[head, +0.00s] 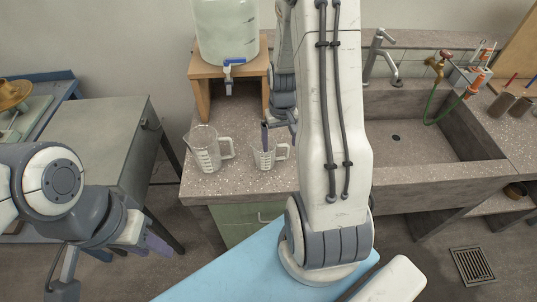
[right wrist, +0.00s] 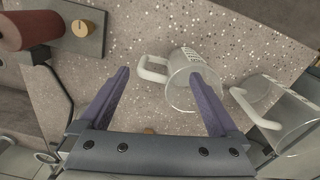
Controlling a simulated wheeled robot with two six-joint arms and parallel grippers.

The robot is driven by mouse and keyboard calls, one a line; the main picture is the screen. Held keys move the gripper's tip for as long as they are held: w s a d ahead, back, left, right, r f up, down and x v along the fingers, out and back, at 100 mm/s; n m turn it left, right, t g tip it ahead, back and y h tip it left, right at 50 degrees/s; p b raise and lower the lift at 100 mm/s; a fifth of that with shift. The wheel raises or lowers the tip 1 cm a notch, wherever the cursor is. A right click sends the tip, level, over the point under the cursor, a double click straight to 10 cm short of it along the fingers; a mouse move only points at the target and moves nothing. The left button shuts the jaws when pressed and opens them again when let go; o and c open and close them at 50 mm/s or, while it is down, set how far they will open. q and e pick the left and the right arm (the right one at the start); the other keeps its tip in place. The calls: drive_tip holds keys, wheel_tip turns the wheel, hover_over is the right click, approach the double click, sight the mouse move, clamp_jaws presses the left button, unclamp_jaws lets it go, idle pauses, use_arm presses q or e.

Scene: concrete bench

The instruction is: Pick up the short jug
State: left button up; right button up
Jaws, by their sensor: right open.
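The short jug (head: 265,157) is a clear measuring jug standing upright near the front of the speckled counter, its handle to the right in the head view. A taller clear jug (head: 206,155) stands to its left. My right gripper (head: 279,135) is open just above and behind the short jug. In the right wrist view the short jug (right wrist: 182,64) has its handle between my open fingers (right wrist: 160,74); one finger overlaps its body, and I cannot tell whether they touch. The taller jug (right wrist: 290,118) is at the right there. My left gripper (head: 148,243) hangs empty at lower left, its opening unclear.
A water container (head: 226,32) with a tap sits on a wooden stand (head: 201,92) behind the jugs. A stone sink (head: 415,125) lies to the right. The right wrist view also shows a dark red cylinder (right wrist: 30,30). Counter in front of the jugs is clear.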

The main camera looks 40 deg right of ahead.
sight(281, 158)
drive_tip(key=shift+s+d+f+p, duration=0.15)
drive_tip(key=shift+f+p, duration=0.1)
drive_tip(key=shift+f, duration=1.65)
drive_tip(key=shift+d+f+p, duration=0.15)
drive_tip(key=shift+f+p, duration=0.1)
drive_tip(key=shift+f, duration=1.65)
clamp_jaws()
